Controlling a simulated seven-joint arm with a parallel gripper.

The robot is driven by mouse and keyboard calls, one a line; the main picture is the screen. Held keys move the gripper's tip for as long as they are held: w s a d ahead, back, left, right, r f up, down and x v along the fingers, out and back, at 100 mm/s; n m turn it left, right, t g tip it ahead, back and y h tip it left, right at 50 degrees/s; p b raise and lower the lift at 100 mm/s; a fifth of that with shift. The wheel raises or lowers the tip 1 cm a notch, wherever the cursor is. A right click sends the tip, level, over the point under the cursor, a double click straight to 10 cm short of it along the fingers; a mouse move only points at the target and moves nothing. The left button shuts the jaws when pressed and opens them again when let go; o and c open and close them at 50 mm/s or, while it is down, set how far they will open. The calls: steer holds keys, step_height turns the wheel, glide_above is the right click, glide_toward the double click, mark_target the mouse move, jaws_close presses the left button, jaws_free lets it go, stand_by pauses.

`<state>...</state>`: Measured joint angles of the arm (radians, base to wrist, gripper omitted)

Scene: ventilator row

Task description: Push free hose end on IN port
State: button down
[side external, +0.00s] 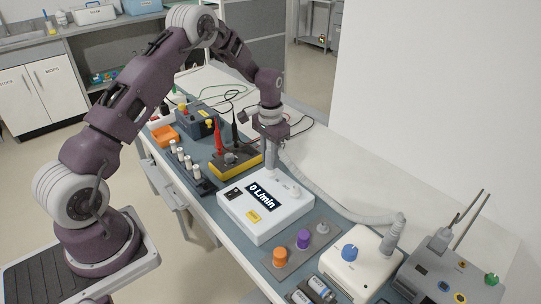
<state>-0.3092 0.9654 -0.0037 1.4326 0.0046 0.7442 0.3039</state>
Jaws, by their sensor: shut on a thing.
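The white flow meter (285,226) with a display reading 0 L/min sits on the blue-grey mat near the middle of the table. A pale stub (295,191) stands on its top right; I cannot read port labels. My gripper (271,138) is above the meter's back edge, pointing down, shut on the free end of the grey hose (271,158). The end is upright. I cannot tell whether it touches a port; the IN port is not clearly visible. The hose (340,203) runs right to the white box (352,262) with a blue knob, where its other end stands upright.
A plate with orange (280,257), purple (304,238) and grey caps lies in front of the meter. A yellow-edged multimeter (237,166) with red and black probes and a rack of vials (193,167) are left. A grey device (440,275) stands right.

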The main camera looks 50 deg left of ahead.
steer(key=shift+f, duration=1)
stand_by(0.4)
steer(key=c, duration=1)
jaws_free()
